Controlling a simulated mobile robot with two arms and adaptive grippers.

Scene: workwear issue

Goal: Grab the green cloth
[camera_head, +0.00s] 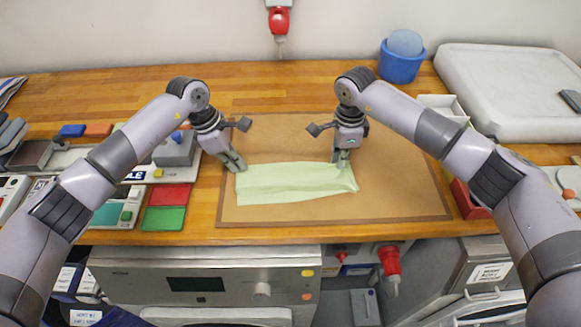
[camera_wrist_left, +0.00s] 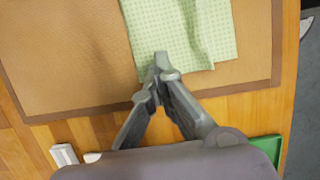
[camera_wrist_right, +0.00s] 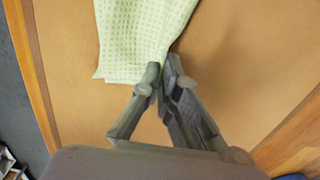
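The pale green checked cloth (camera_head: 290,184) lies spread on the brown mat, with light creases near its right end. My left gripper (camera_head: 240,167) is at its back left corner; in the left wrist view the fingertips (camera_wrist_left: 163,68) are together on the edge of the cloth (camera_wrist_left: 190,30). My right gripper (camera_head: 342,162) is at its back right part; in the right wrist view the fingertips (camera_wrist_right: 160,74) are closed at the edge of the cloth (camera_wrist_right: 135,40), which narrows towards them. The fingers hide the pinched fabric.
The brown mat (camera_head: 400,195) has free room behind and right of the cloth. Red and green pads (camera_head: 165,217) and a grey device (camera_head: 175,150) lie to the left. A blue tub (camera_head: 400,66), a large white case (camera_head: 510,95) and a red box (camera_head: 466,200) stand to the right.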

